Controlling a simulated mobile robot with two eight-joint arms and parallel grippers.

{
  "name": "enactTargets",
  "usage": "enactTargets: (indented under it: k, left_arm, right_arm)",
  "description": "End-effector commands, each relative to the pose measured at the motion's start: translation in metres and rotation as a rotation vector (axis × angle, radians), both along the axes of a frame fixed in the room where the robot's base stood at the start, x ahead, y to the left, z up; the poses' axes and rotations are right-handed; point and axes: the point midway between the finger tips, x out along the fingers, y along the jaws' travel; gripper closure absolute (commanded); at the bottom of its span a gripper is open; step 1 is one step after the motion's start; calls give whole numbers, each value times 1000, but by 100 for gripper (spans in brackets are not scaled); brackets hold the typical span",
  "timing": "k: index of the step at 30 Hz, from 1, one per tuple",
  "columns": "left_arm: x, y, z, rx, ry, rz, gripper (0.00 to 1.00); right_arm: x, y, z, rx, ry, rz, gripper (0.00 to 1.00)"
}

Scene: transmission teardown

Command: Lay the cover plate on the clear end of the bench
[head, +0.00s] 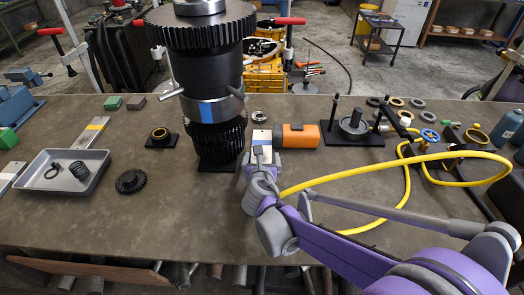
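I cannot single out the cover plate with certainty. A black flat plate (370,139) with upright posts and a round hub lies at the back right of the bench (150,225). A tall dark gear stack (215,75) stands upright on the bench and runs out of the top of the view. My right gripper (257,158) points away from me, just right of the stack's foot, by a pale strip (262,136) with a blue band. Its fingers are small and partly hidden by its wrist, so its opening and any grip are unclear. My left gripper is out of view.
A grey tray (98,184) with a ring and spring, and a loose gear (131,181), lie left. An orange cylinder (298,135) lies behind my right gripper. A yellow hose (455,156) loops across the right. The bench's front left and middle are bare.

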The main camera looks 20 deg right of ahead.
Motion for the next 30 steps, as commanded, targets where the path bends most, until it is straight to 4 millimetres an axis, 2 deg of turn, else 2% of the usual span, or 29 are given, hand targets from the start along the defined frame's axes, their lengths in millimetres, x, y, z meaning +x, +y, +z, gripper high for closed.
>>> enactTargets:
  k: [12,21,23,30]
  left_arm:
    - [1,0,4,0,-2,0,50]
    - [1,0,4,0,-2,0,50]
    - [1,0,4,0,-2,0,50]
    - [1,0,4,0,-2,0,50]
  right_arm:
    - [40,-17,-21,-1,0,-2,0]
    - [43,-18,-24,0,1,0,0]
    - [43,-18,-23,0,0,0,9]
    - [43,-18,-23,0,0,0,52]
